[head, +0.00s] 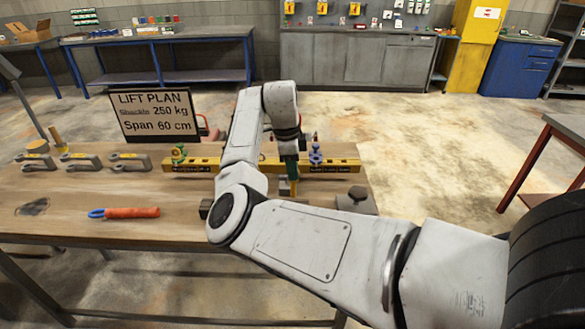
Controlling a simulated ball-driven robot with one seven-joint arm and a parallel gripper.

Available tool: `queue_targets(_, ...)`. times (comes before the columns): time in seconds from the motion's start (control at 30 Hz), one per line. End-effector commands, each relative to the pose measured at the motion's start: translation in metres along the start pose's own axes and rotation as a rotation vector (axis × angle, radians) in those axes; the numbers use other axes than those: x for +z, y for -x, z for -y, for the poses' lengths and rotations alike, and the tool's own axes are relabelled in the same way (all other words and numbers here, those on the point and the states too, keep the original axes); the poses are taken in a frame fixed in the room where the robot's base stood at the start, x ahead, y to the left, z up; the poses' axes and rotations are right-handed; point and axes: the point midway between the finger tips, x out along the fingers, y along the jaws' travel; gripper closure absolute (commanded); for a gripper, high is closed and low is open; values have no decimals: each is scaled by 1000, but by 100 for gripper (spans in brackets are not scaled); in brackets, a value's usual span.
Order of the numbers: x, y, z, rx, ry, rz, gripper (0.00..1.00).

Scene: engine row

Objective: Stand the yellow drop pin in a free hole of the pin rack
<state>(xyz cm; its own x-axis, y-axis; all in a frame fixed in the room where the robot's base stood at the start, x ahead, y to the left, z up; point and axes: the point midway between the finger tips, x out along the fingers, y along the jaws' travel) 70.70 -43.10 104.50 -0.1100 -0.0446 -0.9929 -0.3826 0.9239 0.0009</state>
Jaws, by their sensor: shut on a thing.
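My gripper (290,186) hangs pointing down over the wooden bench (180,230), in front of the yellow beam. It is small and dark in this view, and it is shut on a thin piece. A bit of yellow shows at its tips, which I take for the yellow drop pin; most of it is hidden. I cannot tell whether its lower end touches anything. I cannot make out the pin rack or its holes for certain; my arm covers part of the bench.
The yellow beam (340,165) carries a green shackle (179,154) and a blue one (315,154). Grey shackles (130,162) and a lift plan sign (155,115) stand left. A grey block (356,201) sits right of my gripper.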

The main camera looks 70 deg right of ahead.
Motion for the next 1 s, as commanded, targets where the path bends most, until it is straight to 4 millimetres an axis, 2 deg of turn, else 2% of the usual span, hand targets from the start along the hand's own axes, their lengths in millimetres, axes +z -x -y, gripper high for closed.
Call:
queue_targets(0.47,0,-1,0,0,0,-1,100)
queue_targets(1.0,1,-13,0,0,0,-1,100)
